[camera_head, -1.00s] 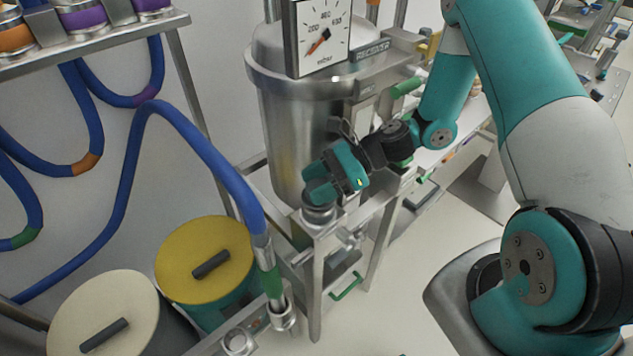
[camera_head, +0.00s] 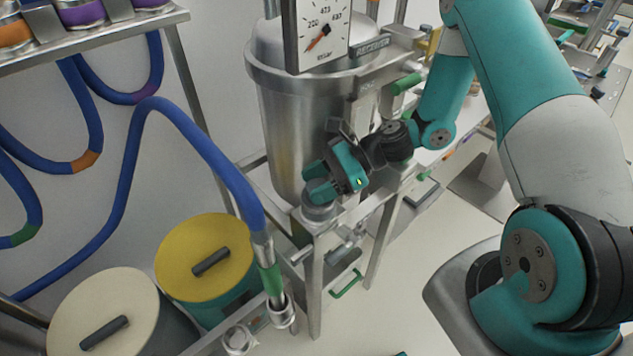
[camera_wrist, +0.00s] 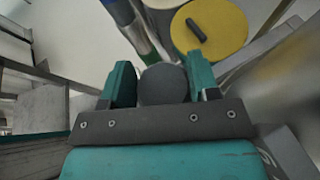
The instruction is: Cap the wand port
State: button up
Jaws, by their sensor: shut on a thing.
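My gripper (camera_head: 321,189) is shut on a dark grey round cap, which shows between the two teal fingers in the wrist view (camera_wrist: 163,86). In the head view the fingers hide most of the cap. The gripper is right over a short metal port (camera_head: 319,213) at the corner of the steel frame, in front of the receiver vessel. I cannot tell whether the cap is seated on the port or just above it. The wand (camera_head: 270,268), with a green band and blue hose, stands in a metal holder to the left.
The steel receiver vessel (camera_head: 284,140) with a pressure gauge (camera_head: 318,32) stands behind the gripper. A yellow-lidded bin (camera_head: 205,250) and a cream-lidded bin (camera_head: 105,310) are at lower left. A rack with hoses is at upper left. Floor is clear at lower middle.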

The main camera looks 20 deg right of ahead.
jog(key=o, duration=1.4)
jog(key=shift+f, duration=0.1)
jog(key=shift+c, duration=0.2)
jog(key=shift+d, duration=0.1)
jog(key=b+v, duration=0.3)
jog(key=v, duration=1.4)
jog(key=shift+r, duration=0.25)
